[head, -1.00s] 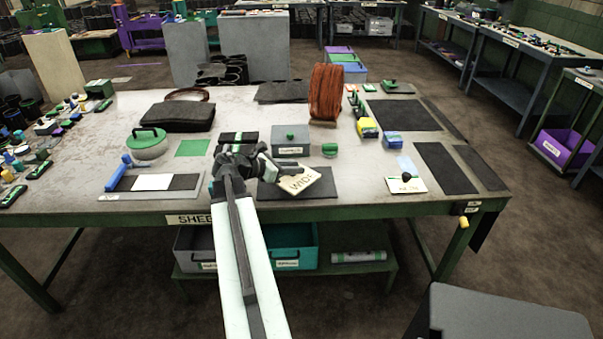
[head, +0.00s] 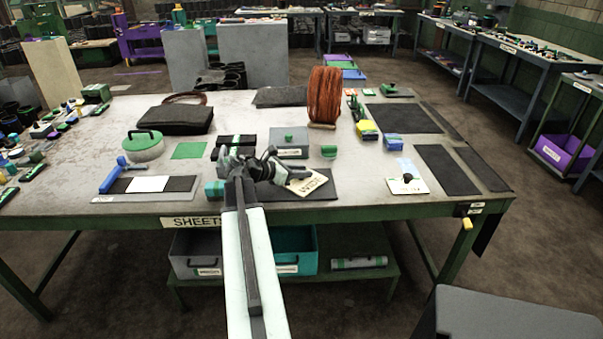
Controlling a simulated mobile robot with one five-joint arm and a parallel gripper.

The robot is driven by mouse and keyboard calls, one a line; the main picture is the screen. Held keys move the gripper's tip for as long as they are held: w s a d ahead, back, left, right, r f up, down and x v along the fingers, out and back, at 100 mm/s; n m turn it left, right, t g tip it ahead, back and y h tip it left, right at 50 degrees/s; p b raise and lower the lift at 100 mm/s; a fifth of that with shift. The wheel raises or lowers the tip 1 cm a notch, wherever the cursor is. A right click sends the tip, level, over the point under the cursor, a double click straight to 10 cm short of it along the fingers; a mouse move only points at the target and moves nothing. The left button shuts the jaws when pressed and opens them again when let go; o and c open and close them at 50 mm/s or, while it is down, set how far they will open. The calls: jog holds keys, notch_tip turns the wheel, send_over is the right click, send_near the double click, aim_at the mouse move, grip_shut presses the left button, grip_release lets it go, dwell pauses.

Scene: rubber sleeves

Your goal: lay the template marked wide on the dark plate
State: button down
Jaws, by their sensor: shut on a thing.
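The template marked wide (head: 312,185) is a cream card with dark lettering, in the middle of the head view. My gripper (head: 289,177) is shut on its left edge and reaches in from the left. The dark plate (head: 269,192) lies flat on the table near the front edge, below and around the template in the picture. The template overlaps the plate's middle and right part. I cannot tell whether it touches the plate or hangs just above it. My gripper and arm hide the plate's left part.
An orange-brown spool (head: 325,96) stands farther back. A white card with a black knob (head: 407,184) lies to the right. A green-lidded pot (head: 143,147) stands left. Bare table lies between plate and white card.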

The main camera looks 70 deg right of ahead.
jog(key=c, duration=1.1)
grip_release()
jog(key=shift+w+a+r+p, duration=0.15)
jog(key=shift+r+p, duration=0.1)
jog(key=shift+p, duration=0.2)
jog(key=p+v, duration=0.4)
jog(key=v, duration=0.6)
jog(key=shift+w+a+r, duration=0.1)
jog(key=shift+a+r, duration=0.15)
jog(key=shift+w+a, duration=0.3)
jog(key=shift+a, duration=0.05)
